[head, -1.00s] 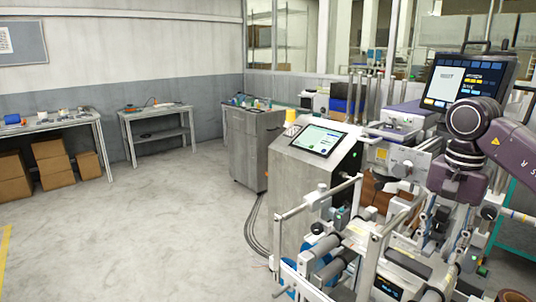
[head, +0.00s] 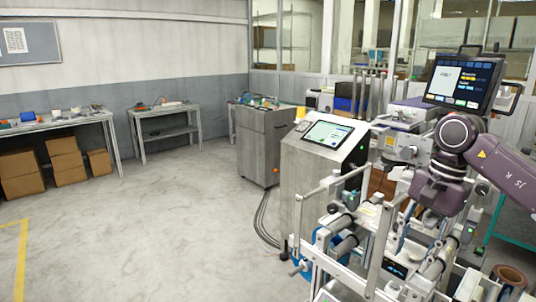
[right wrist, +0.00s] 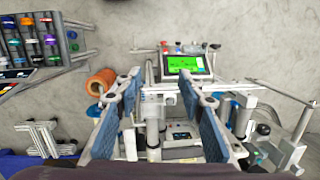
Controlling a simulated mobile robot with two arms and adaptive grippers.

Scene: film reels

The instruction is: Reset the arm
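My right arm (head: 455,140) comes in from the right in the head view, with its wrist bent down over the front of the reel machine (head: 345,240). In the right wrist view my right gripper (right wrist: 160,90) shows two blue-padded fingers spread apart with nothing held between them. The machine's rollers and bars lie below and beyond the fingers; I cannot tell whether they touch. My left gripper is not in view.
A tilted touch screen (head: 328,132) tops the machine's cabinet. A dark monitor (head: 465,82) stands behind my arm. A brown roll (head: 508,278) is at the lower right. A grey cabinet (head: 258,145) and tables (head: 70,122) stand farther left. The floor (head: 150,220) at left is clear.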

